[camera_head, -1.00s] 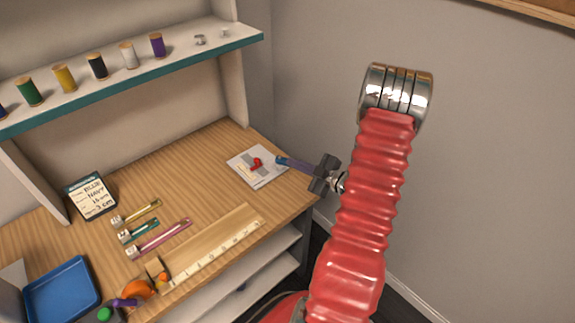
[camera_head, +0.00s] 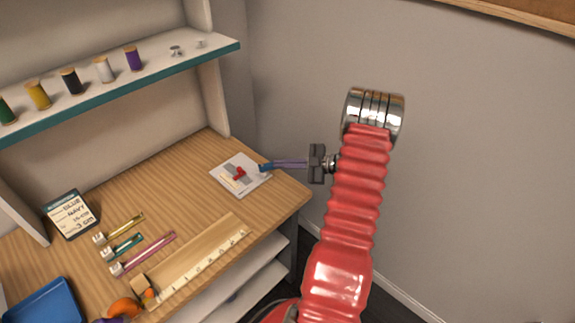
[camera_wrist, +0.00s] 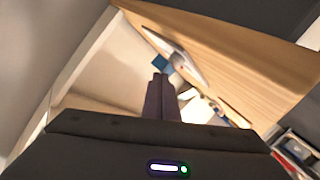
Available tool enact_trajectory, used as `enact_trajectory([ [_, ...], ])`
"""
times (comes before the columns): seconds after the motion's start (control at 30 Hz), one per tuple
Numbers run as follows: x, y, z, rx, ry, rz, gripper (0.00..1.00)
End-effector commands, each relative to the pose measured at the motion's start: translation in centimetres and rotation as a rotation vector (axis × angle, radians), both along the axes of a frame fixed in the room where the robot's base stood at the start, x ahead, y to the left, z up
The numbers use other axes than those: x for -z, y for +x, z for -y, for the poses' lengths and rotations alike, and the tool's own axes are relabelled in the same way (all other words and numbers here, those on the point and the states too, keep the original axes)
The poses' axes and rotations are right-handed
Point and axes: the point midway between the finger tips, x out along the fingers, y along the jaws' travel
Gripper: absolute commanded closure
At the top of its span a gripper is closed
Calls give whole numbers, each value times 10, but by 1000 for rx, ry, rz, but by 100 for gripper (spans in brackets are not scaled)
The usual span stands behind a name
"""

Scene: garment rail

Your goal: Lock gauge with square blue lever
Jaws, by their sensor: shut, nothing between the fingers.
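A small blue piece (camera_head: 265,168) shows at the right edge of a white plate (camera_head: 226,181) on the wooden table. The plate carries a red lever-like piece (camera_head: 240,174) and grey and cream shapes. In the wrist view the blue piece (camera_wrist: 162,65) looks square and lies just beyond my fingertips, by the white plate (camera_wrist: 188,55). My gripper (camera_head: 274,165) is shut and empty, its fingers pointing left at the blue piece. I cannot tell whether they touch. The fingers hide part of it in the wrist view (camera_wrist: 160,80).
A wooden ruler board (camera_head: 205,258) with a block and orange knob lies in front. Several small tools, a blue tray (camera_head: 42,305) and a note card (camera_head: 71,214) are left. A shelf (camera_head: 120,88) with spools stands behind. Free tabletop (camera_head: 165,185) lies left of the plate.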

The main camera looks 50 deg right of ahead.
Motion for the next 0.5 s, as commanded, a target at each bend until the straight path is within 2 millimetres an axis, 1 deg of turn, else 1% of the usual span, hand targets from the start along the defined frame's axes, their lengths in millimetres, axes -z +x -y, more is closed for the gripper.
enact_trajectory([
  [0.03, 1, 3, -2, -15, 1, -1, 100],
  [0.3, -1, 4, -4, -15, 1, -1, 100],
  [0.5, -10, 1, -7, -16, 0, 0, 100],
])
